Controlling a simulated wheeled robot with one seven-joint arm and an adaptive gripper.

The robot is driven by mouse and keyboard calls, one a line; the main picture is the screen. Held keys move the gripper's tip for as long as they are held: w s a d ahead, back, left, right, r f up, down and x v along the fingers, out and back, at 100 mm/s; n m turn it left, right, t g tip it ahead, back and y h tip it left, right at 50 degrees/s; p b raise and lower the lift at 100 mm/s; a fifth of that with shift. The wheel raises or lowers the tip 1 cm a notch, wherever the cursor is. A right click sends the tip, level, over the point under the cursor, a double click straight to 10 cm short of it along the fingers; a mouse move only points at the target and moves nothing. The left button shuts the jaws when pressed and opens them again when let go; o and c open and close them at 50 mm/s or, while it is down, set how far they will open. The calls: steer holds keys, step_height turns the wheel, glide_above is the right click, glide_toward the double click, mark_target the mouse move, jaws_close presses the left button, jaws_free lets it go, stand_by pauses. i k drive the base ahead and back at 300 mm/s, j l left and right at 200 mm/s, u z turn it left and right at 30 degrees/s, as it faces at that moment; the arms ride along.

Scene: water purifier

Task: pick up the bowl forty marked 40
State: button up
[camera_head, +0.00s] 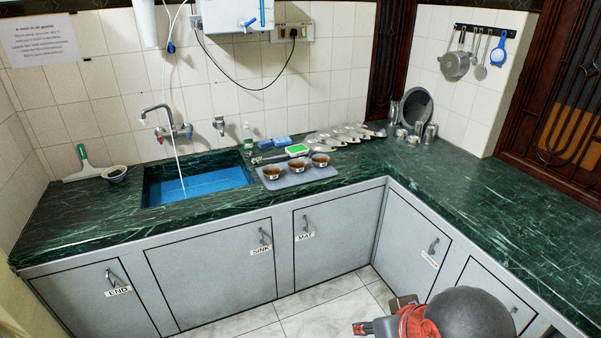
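Three small bowls stand in a row on a grey mat (298,180) on the green counter, right of the sink: the left bowl (271,173), the middle bowl (296,166) and the right bowl (320,160). Each has a pale band with marks too small to read, so I cannot tell which is marked 40. Another bowl (114,174) stands left of the sink. My gripper (375,325) is low at the bottom edge, over the floor in front of the cabinets, well away from the bowls. My arm partly hides it, and its opening is unclear.
Behind the mat are a small scale (297,150), a bottle (247,138) and several metal lids or plates (345,134). The right counter (490,190) is mostly clear. Cabinets front the counter.

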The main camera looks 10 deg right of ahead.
mark_target(321, 160)
steer(key=i+l+u, duration=0.1)
steer(key=i, duration=0.45)
steer(key=i+l+u, duration=0.1)
steer(key=i+l, duration=0.15)
steer(key=i, duration=0.3)
steer(key=i+l+u, duration=0.15)
steer(key=i, duration=0.35)
steer(key=i+l+u, duration=0.1)
steer(key=i+l, duration=0.3)
steer(key=i, duration=0.15)
